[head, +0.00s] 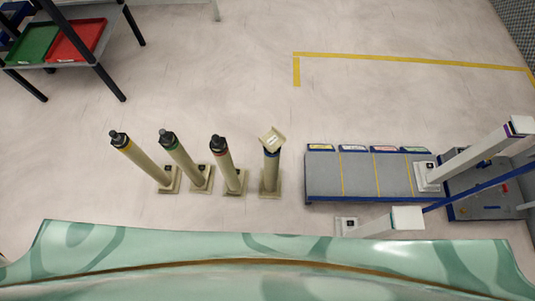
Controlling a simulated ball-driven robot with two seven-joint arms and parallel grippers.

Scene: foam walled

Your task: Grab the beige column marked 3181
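Several beige columns stand in a row on the floor, each on a square base. From left to right they are a column with a yellow band (147,163), one with a green band (187,164), one with a red band (228,168) and one with a blue band (270,172). The first three have dark caps; the blue-banded one has a tilted beige square plate with pale marks on top. The marking 3181 is not readable on any of them. Neither of my grippers is in view.
A low grey platform (325,173) with yellow lines lies right of the columns. White posts (475,155) (378,224) stand by it. A dark-framed shelf (33,71) holds green and red trays at upper left. The floor behind the columns is clear.

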